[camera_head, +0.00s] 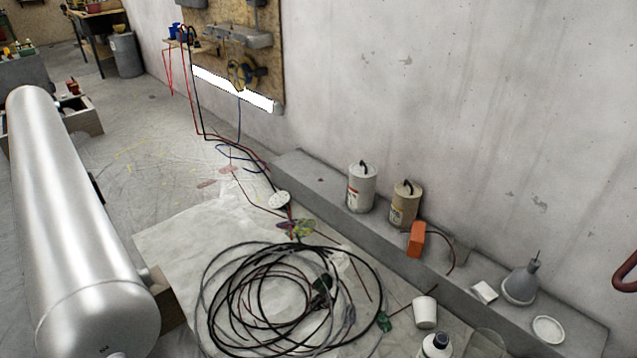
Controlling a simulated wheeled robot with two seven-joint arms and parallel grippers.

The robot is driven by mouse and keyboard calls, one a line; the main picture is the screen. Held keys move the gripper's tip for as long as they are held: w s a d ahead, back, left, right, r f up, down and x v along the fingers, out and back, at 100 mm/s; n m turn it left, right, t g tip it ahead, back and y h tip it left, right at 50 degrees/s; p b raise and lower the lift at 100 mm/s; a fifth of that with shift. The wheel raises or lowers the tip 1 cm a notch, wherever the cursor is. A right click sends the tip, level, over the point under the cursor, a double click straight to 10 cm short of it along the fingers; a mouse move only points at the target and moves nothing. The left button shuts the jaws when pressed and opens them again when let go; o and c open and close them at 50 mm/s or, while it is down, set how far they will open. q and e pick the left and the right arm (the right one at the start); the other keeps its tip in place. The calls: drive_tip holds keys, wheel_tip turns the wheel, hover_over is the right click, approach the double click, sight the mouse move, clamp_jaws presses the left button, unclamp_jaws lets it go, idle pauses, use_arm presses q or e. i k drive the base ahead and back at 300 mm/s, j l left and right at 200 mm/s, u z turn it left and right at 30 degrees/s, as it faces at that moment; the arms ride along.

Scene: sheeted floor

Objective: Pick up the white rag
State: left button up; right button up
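No cloth that I can clearly tell as the white rag shows in the head view. A pale, flat sheet (180,243) lies on the floor, partly under the coiled cables. A small white folded-looking piece (484,292) lies on the grey ledge, between the orange box and the grey funnel-like object; it is too small to tell whether it is cloth. Neither of my grippers is in view.
A big metal tank (75,220) fills the left side. Coiled black cables (265,300) lie on the sheet. The ledge (325,198) along the wall holds two canisters, an orange box (416,240) and a grey funnel-like object (521,284). A white cup (425,312) stands in front.

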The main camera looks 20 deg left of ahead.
sight(483, 292)
drive_tip(key=i+z, duration=0.25)
drive_tip(key=i, duration=0.45)
drive_tip(key=i+j+z, duration=0.25)
drive_tip(key=i, duration=0.5)
drive_tip(key=l, duration=0.1)
